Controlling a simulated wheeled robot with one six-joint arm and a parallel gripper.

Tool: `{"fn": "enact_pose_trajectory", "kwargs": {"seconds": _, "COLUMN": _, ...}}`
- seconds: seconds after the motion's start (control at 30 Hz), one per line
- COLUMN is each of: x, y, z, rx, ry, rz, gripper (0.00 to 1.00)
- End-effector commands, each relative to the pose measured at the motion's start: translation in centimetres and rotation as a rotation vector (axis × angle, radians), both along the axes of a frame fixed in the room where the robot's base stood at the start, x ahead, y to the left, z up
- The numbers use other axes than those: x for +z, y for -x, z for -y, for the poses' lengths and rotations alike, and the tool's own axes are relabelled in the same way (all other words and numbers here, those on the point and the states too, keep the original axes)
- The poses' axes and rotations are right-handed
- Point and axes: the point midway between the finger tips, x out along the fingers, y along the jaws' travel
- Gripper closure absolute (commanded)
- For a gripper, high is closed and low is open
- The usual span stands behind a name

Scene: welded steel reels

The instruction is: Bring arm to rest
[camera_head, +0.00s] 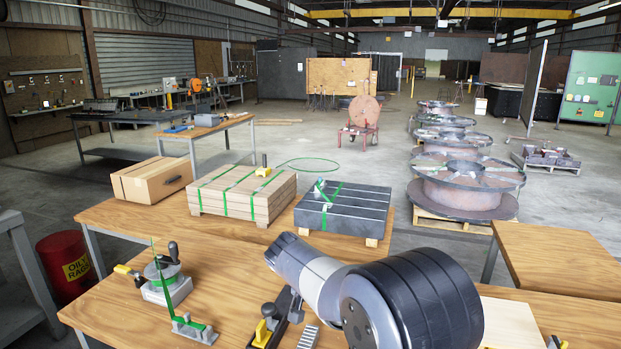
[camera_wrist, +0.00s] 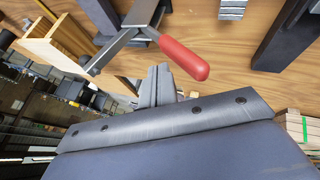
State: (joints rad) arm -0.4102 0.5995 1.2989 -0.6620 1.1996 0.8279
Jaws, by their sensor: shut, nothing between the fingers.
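My arm (camera_head: 318,280) reaches over the wooden workbench (camera_head: 110,297) in the head view, its large dark joint nearest the camera. My gripper tips cannot be made out there. In the wrist view my gripper (camera_wrist: 158,78) shows as two grey fingers, shut together with nothing between them. A tool with a red handle (camera_wrist: 185,57) and a grey metal bar shows just past the fingertips, above the bench top. I cannot tell whether the fingers touch it.
On the bench stand a cardboard box (camera_head: 150,178), a strapped timber stack (camera_head: 242,192), a strapped dark stack (camera_head: 345,206), a green-strap tool (camera_head: 166,282) and a black-and-yellow tool (camera_head: 270,322). A red bin (camera_head: 70,263) stands left. Steel reels (camera_head: 466,187) stand beyond.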

Motion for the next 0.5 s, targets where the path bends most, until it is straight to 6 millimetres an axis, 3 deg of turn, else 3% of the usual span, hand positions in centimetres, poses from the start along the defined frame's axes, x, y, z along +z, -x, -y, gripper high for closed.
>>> {"fn": "enact_pose_trajectory", "kwargs": {"seconds": 0.17, "x": 3.4, "y": 0.4, "z": 0.7, "rx": 0.0, "ry": -0.002, "rz": 0.006, "gripper": 1.0}}
{"fn": "enact_pose_trajectory", "kwargs": {"seconds": 0.5, "x": 8.4, "y": 2.5, "z": -3.3, "rx": 0.003, "ry": -0.002, "rz": 0.006, "gripper": 1.0}}
